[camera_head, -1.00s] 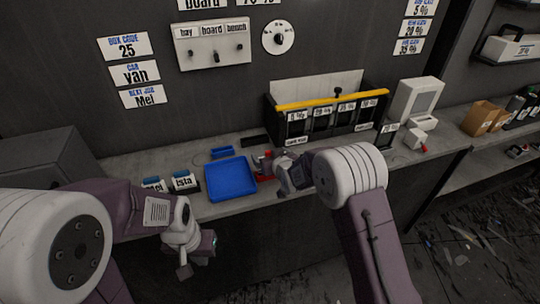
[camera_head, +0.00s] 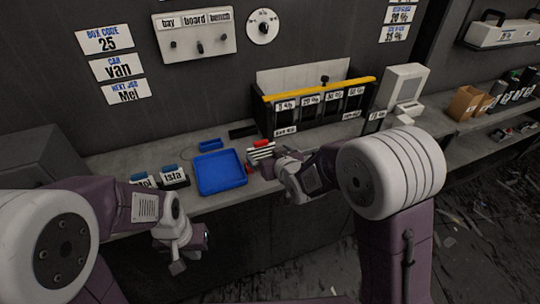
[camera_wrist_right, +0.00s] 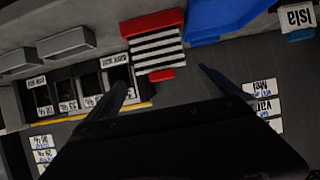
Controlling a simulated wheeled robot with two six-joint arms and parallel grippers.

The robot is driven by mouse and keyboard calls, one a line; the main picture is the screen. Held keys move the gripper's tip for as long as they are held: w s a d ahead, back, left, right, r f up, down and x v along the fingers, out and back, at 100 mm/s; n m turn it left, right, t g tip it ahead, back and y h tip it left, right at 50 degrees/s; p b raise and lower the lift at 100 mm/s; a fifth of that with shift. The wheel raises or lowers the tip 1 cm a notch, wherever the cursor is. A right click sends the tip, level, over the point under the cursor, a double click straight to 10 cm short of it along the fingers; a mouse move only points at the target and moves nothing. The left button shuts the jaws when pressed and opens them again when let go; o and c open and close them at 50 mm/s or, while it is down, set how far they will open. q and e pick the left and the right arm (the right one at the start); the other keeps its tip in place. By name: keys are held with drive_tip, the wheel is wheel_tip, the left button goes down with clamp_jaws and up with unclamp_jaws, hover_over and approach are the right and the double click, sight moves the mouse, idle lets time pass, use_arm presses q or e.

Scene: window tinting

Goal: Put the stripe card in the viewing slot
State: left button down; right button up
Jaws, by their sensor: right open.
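The stripe card (camera_head: 260,153), with black and white stripes and a red tab on top, stands at the red block (camera_wrist_right: 152,22) on the bench, just right of the blue tray. In the right wrist view the striped face (camera_wrist_right: 158,48) shows clearly, upside down. I take the red block as the viewing slot; how deep the card sits in it I cannot tell. My right gripper (camera_wrist_right: 168,88) is open and empty, its fingertips apart from the card. My left gripper (camera_head: 190,258) hangs low in front of the bench; its jaws are unclear.
The blue tray (camera_head: 219,186) lies left of the card. A black rack (camera_head: 262,112) with labelled bays and a yellow bar stands behind it. Name-labelled holders (camera_head: 172,182) stand left of the tray. A grey monitor (camera_head: 402,88) is at the right.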

drive_tip(key=shift+s+d+r, duration=0.1)
drive_tip(key=shift+s+r, duration=0.05)
drive_tip(key=shift+s, duration=0.25)
drive_tip(key=s+d+f+m+g+h, duration=0.1)
drive_tip(key=s+d+f+g, duration=0.2)
drive_tip(key=s, duration=0.5)
drive_tip(key=s+d+f+m+g+h, duration=0.1)
drive_tip(key=s+d+f+g, duration=0.2)
drive_tip(key=s+d, duration=0.3)
drive_tip(key=s+d+f+m+g+h, duration=0.1)
drive_tip(key=s+d+f+g, duration=0.3)
drive_tip(key=s, duration=0.6)
drive_tip(key=shift+s+d+m+g+h, duration=0.3)
drive_tip(key=shift+d+m+g+h, duration=0.15)
drive_tip(key=shift+d, duration=0.3)
drive_tip(key=shift+r+p, duration=0.5)
